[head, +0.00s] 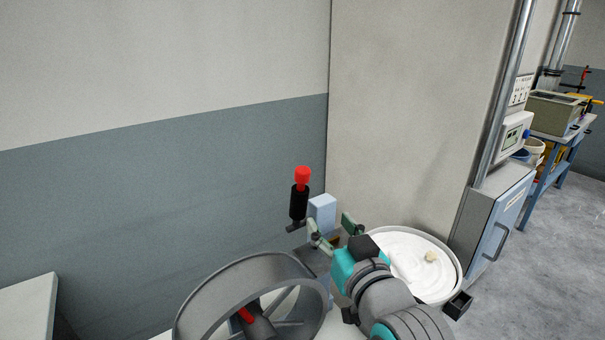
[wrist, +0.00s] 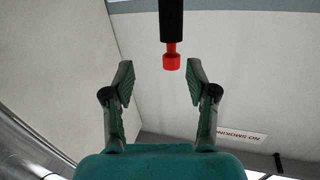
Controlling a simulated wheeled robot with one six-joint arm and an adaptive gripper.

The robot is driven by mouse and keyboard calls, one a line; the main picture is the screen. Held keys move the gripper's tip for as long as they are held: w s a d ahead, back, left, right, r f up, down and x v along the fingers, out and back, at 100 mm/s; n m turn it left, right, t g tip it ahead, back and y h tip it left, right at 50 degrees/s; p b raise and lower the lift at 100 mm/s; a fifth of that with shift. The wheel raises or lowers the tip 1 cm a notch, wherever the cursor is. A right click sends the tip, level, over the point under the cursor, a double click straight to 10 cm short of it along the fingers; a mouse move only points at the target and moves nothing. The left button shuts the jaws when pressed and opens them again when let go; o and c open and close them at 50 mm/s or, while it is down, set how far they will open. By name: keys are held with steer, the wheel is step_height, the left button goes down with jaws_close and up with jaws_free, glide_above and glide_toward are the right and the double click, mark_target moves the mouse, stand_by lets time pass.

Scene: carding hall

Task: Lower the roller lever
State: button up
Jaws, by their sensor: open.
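The roller lever (head: 299,203) has a black grip and a red top end, and stands nearly upright near the grey-blue wall. In the wrist view, which is upside down, the lever's black grip (wrist: 171,20) enters from the top edge and its red end shows above and between my fingertips. My gripper (head: 332,225) is open and empty, to the right of the lever's lower part and lower than its red end. Its two green fingers (wrist: 158,80) stand apart in the wrist view. No contact with the lever shows. The lever's pivot is partly hidden.
A pale blue block (head: 322,213) stands just right of the lever. A grey wheel (head: 200,307) with a rim is in front. A round tub of white material (head: 405,262) is at right, beside a blue-grey cabinet (head: 500,225). A pale pillar (head: 410,110) rises behind.

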glide_toward(305, 176)
steer(key=w, duration=0.1)
steer(key=shift+n+y, duration=0.3)
steer(key=x, duration=1)
steer(key=shift+w+a+f, duration=0.1)
steer(key=shift+w, duration=0.3)
jaws_close()
